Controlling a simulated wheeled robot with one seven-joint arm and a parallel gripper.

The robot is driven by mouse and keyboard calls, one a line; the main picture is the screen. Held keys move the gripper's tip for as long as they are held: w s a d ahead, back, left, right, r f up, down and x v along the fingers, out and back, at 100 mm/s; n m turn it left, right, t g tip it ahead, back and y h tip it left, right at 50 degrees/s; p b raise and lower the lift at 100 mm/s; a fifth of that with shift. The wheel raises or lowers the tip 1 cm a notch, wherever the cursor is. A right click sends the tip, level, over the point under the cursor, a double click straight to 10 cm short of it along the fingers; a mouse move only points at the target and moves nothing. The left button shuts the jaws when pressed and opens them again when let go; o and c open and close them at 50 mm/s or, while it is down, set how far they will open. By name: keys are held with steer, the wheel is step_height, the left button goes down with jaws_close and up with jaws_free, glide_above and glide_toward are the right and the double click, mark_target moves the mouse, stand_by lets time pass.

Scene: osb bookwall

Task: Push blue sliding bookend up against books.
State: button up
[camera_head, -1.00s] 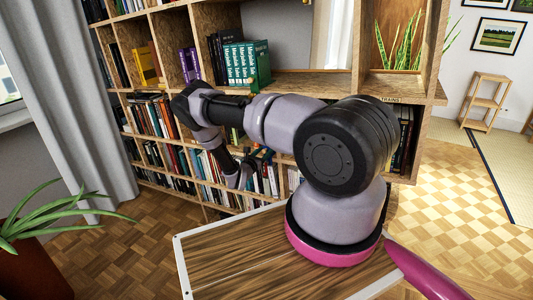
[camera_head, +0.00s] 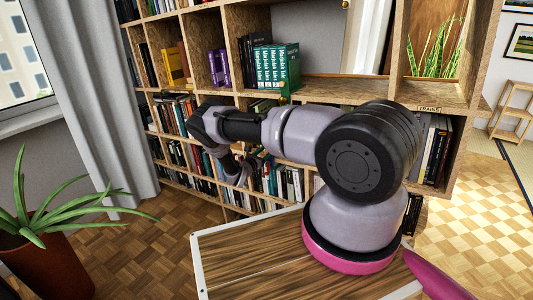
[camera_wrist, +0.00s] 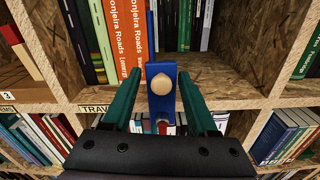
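The blue bookend (camera_wrist: 162,92) stands at the front edge of a shelf in the wrist view, with a round pale knob on its front. My gripper (camera_wrist: 160,100) is open, with one green finger on each side of the bookend's front part. Gaps show between the fingers and the bookend. Orange books (camera_wrist: 128,35) stand upright just left of the bookend, and dark green books (camera_wrist: 200,25) stand behind and to its right. I cannot tell whether the bookend touches any book. In the head view the bookend is not discernible, and my arm reaches to the bookcase's lower rows.
Wooden uprights of the bookcase (camera_wrist: 285,50) flank the compartment. A shelf board with a "TRAV..." label runs below it, above another row of books (camera_wrist: 285,135). In the head view a potted plant (camera_head: 50,250) stands at the left, and parquet floor (camera_head: 145,245) is clear before the bookcase.

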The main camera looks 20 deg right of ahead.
steer(key=v, duration=1)
steer(key=shift+s+a, duration=0.3)
steer(key=s+d+r+m+g+y, duration=0.15)
steer(key=s+r+m+g, duration=0.35)
steer(key=r, duration=0.6)
steer(key=s+d+r+m+g+y, duration=0.1)
steer(key=s+r+m+g+y, duration=0.15)
steer(key=r+m, duration=0.65)
steer(key=s+d+r+m+g+y, duration=0.25)
steer(key=r+m+g, duration=0.2)
steer(key=r, duration=0.75)
steer(key=s+a+r+m+t+y, duration=0.4)
steer(key=s+r+m+y, duration=0.1)
steer(key=s+r, duration=0.7)
steer(key=s+a+r+m+t+y, duration=0.4)
steer(key=s+r, duration=0.8)
steer(key=s, duration=0.4)
steer(key=shift+s+a+m+y, duration=0.35)
steer(key=shift+a+m, duration=0.4)
steer(key=shift+m, duration=0.4)
steer(key=shift+w+r, duration=0.1)
